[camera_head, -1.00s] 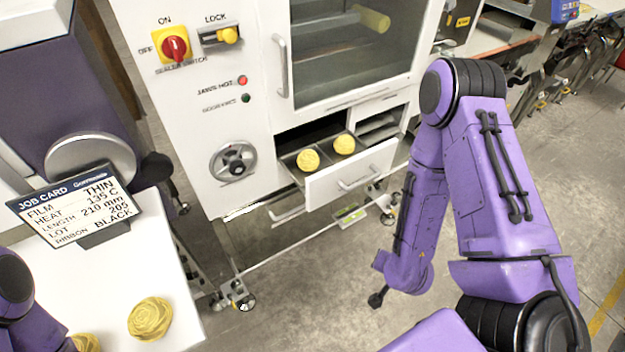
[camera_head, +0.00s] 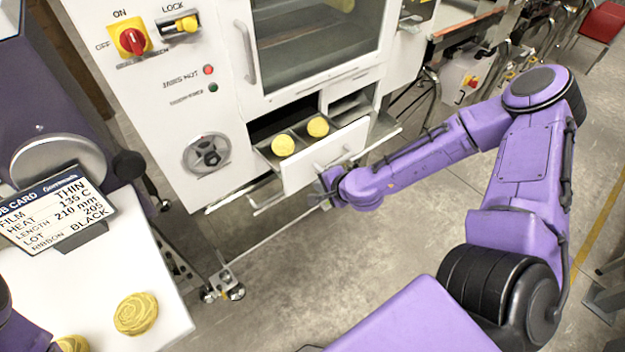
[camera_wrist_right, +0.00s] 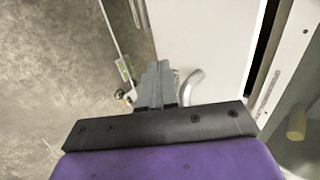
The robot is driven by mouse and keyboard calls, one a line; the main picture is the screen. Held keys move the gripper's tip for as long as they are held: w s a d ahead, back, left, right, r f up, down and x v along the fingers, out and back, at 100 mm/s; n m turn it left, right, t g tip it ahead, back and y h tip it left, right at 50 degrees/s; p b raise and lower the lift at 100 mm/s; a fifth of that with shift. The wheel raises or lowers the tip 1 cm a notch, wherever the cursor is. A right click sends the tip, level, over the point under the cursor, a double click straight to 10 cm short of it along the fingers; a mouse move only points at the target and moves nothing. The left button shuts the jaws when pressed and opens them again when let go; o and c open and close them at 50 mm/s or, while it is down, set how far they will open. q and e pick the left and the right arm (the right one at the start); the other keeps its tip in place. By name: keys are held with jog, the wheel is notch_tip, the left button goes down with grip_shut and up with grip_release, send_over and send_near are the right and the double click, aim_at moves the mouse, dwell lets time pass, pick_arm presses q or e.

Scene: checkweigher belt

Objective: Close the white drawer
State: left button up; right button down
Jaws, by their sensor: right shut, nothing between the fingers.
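The white drawer (camera_head: 308,168) is pulled out of the white machine, with two yellow round pieces (camera_head: 283,145) lying inside it. Its front panel also fills the upper middle of the right wrist view (camera_wrist_right: 205,45), with the curved grey handle (camera_wrist_right: 190,85) beside the fingers.
The white machine (camera_head: 180,105) has a red ON/OFF switch (camera_head: 132,40), a handwheel (camera_head: 206,153) and a glass door (camera_head: 315,45). A white table (camera_head: 110,275) with a job card (camera_head: 55,210) and yellow pieces is at the left.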

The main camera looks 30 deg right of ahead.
aim_at(306, 175)
jog(key=w, duration=0.3)
jog(key=shift+a+p, duration=0.1)
jog(key=shift+p, duration=0.3)
jog(key=shift+w, duration=0.45)
pick_arm(q)
jog(key=shift+r, duration=0.25)
pick_arm(e)
jog(key=shift+w, duration=0.1)
jog(key=shift+w, duration=0.1)
